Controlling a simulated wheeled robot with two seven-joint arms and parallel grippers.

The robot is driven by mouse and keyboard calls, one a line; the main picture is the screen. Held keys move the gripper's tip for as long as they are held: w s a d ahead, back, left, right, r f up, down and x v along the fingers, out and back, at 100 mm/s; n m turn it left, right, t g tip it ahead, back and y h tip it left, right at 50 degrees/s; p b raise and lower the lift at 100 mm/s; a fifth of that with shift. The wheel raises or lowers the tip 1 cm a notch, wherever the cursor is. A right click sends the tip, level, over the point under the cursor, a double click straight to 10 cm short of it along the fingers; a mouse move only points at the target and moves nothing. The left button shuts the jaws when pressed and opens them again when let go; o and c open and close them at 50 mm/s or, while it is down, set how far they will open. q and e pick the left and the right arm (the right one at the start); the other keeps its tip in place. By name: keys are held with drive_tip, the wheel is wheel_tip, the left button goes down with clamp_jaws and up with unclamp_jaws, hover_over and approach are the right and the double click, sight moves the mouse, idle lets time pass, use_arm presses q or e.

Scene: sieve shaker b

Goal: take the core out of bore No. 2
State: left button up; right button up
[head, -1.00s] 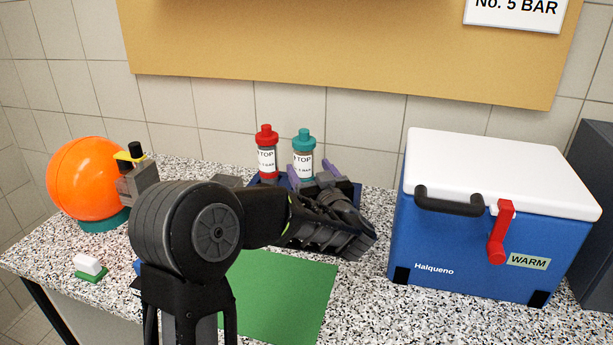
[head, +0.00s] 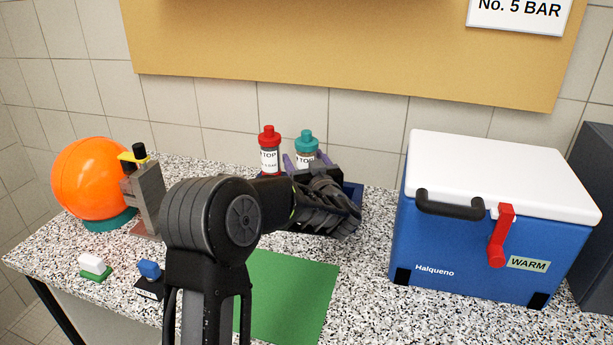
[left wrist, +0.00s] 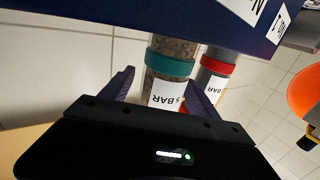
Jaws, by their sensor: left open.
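A core with a teal cap (head: 306,141) and a core with a red cap (head: 269,150) stand side by side in a dark blue holder (head: 354,195), mostly hidden by my left arm. My left gripper (head: 308,162) is open, its purple fingers on either side of the teal-capped core. In the left wrist view, the teal-banded core (left wrist: 171,70) lies between the open fingers, and the red-banded core (left wrist: 215,67) is just right of them. Contact cannot be told. White labels show on the blue holder (left wrist: 215,12), but the bore numbers are not readable. My right gripper is out of view.
A blue cooler with white lid (head: 490,240) stands at right. An orange ball-shaped device (head: 92,178) and a grey stand (head: 147,200) are at left. A white-green block (head: 95,267) and a blue-topped block (head: 150,270) lie in front. The green mat (head: 290,300) looks clear.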

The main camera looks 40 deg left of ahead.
use_arm(q)
drive_tip(key=shift+w+a, duration=0.3)
drive_tip(key=shift+a, duration=0.1)
drive_tip(key=shift+c, duration=0.4)
clamp_jaws()
idle(0.5)
drive_tip(key=shift+r, duration=0.1)
